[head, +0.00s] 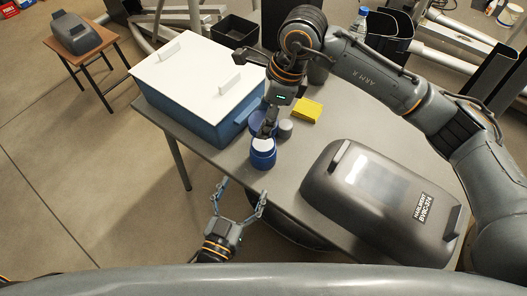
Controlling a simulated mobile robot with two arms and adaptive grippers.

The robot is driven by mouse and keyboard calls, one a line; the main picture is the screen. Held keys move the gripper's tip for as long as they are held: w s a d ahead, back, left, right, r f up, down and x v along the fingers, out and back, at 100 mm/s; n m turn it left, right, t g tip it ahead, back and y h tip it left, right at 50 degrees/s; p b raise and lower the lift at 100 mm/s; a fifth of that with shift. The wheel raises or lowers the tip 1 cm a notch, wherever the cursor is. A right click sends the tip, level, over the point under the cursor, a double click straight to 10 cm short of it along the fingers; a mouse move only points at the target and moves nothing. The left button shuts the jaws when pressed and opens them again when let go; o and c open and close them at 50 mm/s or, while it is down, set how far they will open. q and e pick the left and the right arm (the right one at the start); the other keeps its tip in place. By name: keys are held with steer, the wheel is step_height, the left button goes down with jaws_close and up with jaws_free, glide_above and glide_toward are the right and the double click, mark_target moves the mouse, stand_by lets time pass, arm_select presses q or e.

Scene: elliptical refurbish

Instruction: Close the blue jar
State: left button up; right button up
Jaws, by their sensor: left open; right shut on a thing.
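The blue jar (262,160) stands upright near the front left edge of the table, with a white round lid (263,145) on or just above its top. My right gripper (264,134) comes down from above, its fingers shut at the lid; they hide part of it, and I cannot tell whether the lid is fully seated. My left gripper (238,200) is open and empty, in front of the table edge, lower and to the left of the jar, not touching it.
Beside my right gripper are a blue round thing (255,122), partly hidden, and a small grey cylinder (286,129). A blue box with white lid (187,70) stands left. A yellow block (307,111) and a large dark grey case (382,200) lie right.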

arm_select(q)
steer(key=x, duration=1.2)
steer(key=c, duration=1.6)
steer(key=shift+o, duration=0.2)
arm_select(e)
glide_above(260, 142)
steer(key=shift+d+f, duration=0.2)
steer(key=shift+f, duration=1.05)
steer(key=shift+d+f, duration=0.2)
steer(key=shift+f, duration=1.05)
steer(key=shift+f, duration=0.9)
steer(key=shift+f, duration=0.55)
